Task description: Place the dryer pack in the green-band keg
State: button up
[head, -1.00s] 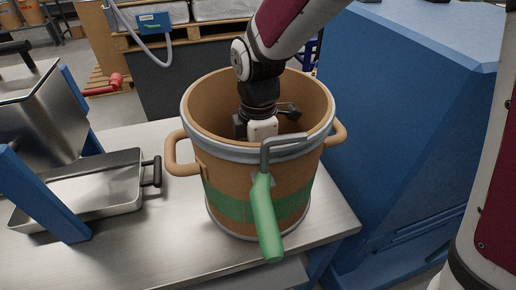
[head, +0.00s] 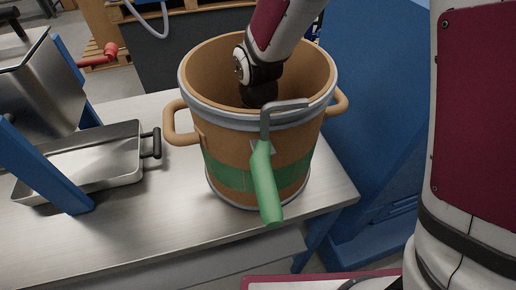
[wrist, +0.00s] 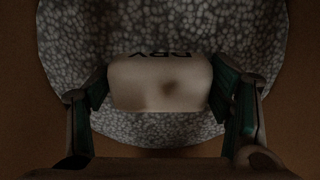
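The green-band keg (head: 225,150) is a tan drum with a green band, standing upright on the steel table in the head view. My arm reaches down into its open top, and the keg's near wall hides my gripper there. In the wrist view my gripper (wrist: 160,92) has its green-padded fingers against both sides of the dryer pack (wrist: 150,85), a pale pack with dark lettering at its far edge. The pack is inside the keg, over grey pellets (wrist: 160,25). I cannot tell whether it touches them.
A grey clamp with a green handle (head: 265,185) hangs at the keg's front rim. A steel tray (head: 90,160) and a hopper (head: 45,90) are on the left. A blue cabinet (head: 375,130) stands close on the right. Bare table (head: 130,230) lies at front left.

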jog(key=shift+o, duration=1)
jog(key=shift+r, duration=0.1)
notch_tip(320, 180, up, 12)
